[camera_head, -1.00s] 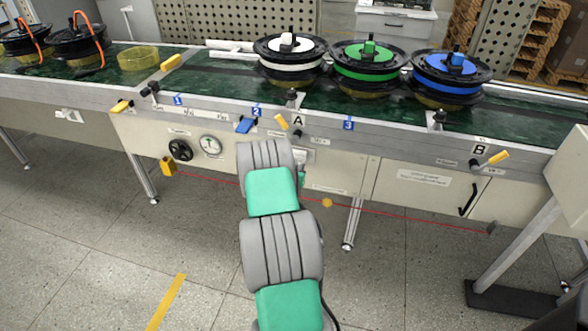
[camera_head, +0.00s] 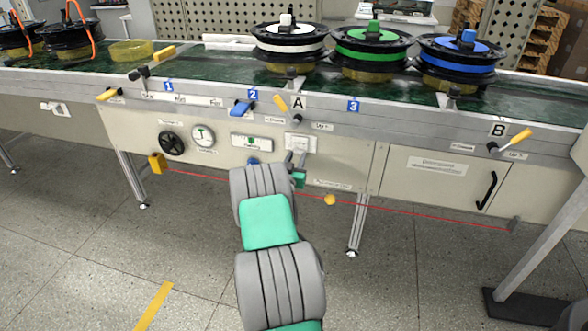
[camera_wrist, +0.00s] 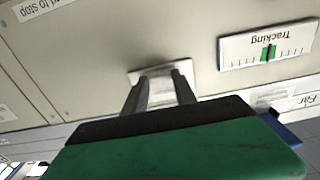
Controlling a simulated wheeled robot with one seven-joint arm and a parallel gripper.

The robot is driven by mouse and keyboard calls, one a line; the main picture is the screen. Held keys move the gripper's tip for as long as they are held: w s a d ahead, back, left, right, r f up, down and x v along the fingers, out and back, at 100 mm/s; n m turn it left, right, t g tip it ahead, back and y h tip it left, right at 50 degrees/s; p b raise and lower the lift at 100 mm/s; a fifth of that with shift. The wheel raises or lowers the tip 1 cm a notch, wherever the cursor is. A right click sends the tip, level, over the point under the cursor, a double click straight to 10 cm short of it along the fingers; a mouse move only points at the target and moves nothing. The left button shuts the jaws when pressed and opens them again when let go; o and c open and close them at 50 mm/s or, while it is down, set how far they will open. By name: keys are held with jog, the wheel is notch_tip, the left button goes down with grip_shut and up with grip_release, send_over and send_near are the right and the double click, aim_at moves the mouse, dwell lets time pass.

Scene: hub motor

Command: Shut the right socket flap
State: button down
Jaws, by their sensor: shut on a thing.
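The right socket (camera_head: 300,143) is a pale box on the conveyor's front panel, right of the green-marked Tracking gauge (camera_head: 252,142). It also shows in the wrist view as a whitish plate (camera_wrist: 183,70), upside down. My gripper (camera_head: 296,158) is at the socket's lower edge. In the wrist view my gripper's two grey fingers (camera_wrist: 160,92) reach up to the plate, with a narrow pale piece, apparently the flap (camera_wrist: 161,95), between them. The gripper is shut on it. The flap's angle is hard to tell; the fingers and green gripper body hide part of it.
A yellow knob (camera_head: 330,199) on a red cord (camera_head: 430,213) hangs just right of and below my gripper. A black handwheel (camera_head: 171,143) and round gauge (camera_head: 203,136) are left on the panel. Spools (camera_head: 372,50) stand on the belt above. The floor in front is clear.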

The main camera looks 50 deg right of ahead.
jog(key=shift+s+d, duration=0.2)
jog(key=shift+s, duration=0.1)
jog(key=c, duration=1.2)
grip_release()
jog(key=shift+s+d, duration=0.1)
jog(key=shift+o, duration=1)
jog(key=shift+w+a, duration=0.2)
jog(key=v, duration=0.7)
jog(key=shift+a+p, duration=0.4)
jog(key=shift+p, duration=0.05)
jog(key=shift+s+r, duration=0.1)
jog(key=shift+s, duration=0.05)
